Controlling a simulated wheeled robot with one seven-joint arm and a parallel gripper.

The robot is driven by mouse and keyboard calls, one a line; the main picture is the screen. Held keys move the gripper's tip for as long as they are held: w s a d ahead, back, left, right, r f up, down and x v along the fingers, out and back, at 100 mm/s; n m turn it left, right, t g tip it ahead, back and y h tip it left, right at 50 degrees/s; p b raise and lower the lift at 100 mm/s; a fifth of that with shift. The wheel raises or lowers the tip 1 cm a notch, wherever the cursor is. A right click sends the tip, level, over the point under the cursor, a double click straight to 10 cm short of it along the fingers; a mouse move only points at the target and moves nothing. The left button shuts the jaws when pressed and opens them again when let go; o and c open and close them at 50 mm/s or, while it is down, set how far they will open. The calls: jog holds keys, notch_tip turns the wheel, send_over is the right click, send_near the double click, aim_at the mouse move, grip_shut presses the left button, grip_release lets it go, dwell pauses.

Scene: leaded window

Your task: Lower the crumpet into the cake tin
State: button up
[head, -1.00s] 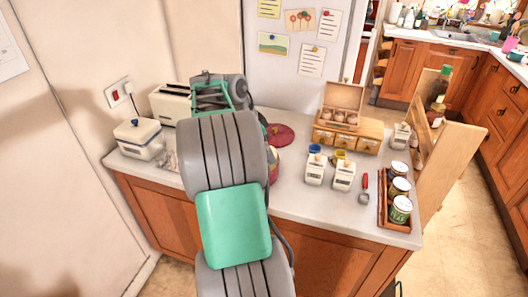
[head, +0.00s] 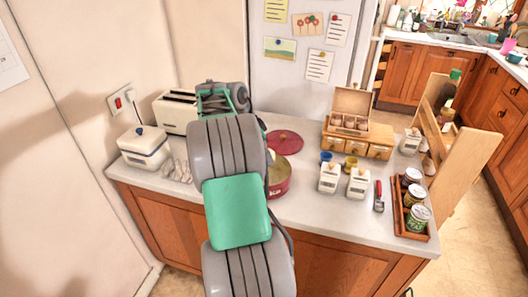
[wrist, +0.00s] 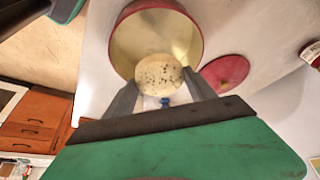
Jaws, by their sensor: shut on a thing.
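The crumpet (wrist: 160,74) is a round, pale cream disc with dark pores on its face. My gripper (wrist: 160,90) is shut on it, one grey finger on either side in the wrist view. The cake tin (wrist: 192,38) is round, red outside and cream inside. In the wrist view the crumpet overlaps the tin's near rim, and I cannot tell its height over the tin. The tin also shows in the head view (head: 280,183), partly hidden behind my arm. My gripper and the crumpet are hidden there.
A red round lid (head: 284,142) lies flat behind the tin. A white lidded box (head: 145,150) and a toaster (head: 174,112) stand left. Two white boxes (head: 329,179), a red-handled tool (head: 379,197) and a wooden tray of cans (head: 405,226) stand right.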

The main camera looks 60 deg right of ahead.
jog(key=shift+s, duration=0.1)
jog(key=shift+f+b, duration=2.65)
jog(key=shift+f, duration=0.5)
jog(key=shift+f+b, duration=2.1)
jog(key=shift+f, duration=0.4)
jog(key=o, duration=1.4)
